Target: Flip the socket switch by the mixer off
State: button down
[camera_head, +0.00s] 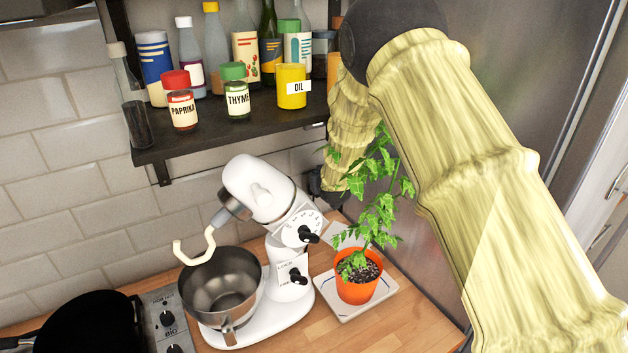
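A white stand mixer (262,192) stands on the wooden counter, its head tilted up over a steel bowl (222,288). I cannot make out the socket or its switch; the wall right of the mixer is partly covered by my arm and a plant. My arm bends down under the right end of the shelf. My gripper (326,188) shows as a small dark shape close to the wall, behind and right of the mixer head. Its fingers are too small and too covered to tell open from shut, or whether they touch anything.
A potted plant (358,283) on a square tray (333,299) stands right of the mixer, its leaves beside my arm. A dark shelf (215,140) with bottles and spice jars hangs above. A black pan (88,325) is on the hob at lower left.

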jog(key=shift+w+a+r, duration=0.1)
jog(key=shift+w+a, duration=0.2)
jog(key=shift+w, duration=0.25)
dwell(0.9)
jog(key=shift+s+d, duration=0.1)
jog(key=shift+s, duration=0.05)
jog(key=s+d+r, duration=0.3)
jog(key=s, duration=0.2)
jog(key=shift+s+d+p, duration=0.15)
jog(key=shift+s+p, duration=0.25)
dwell(0.4)
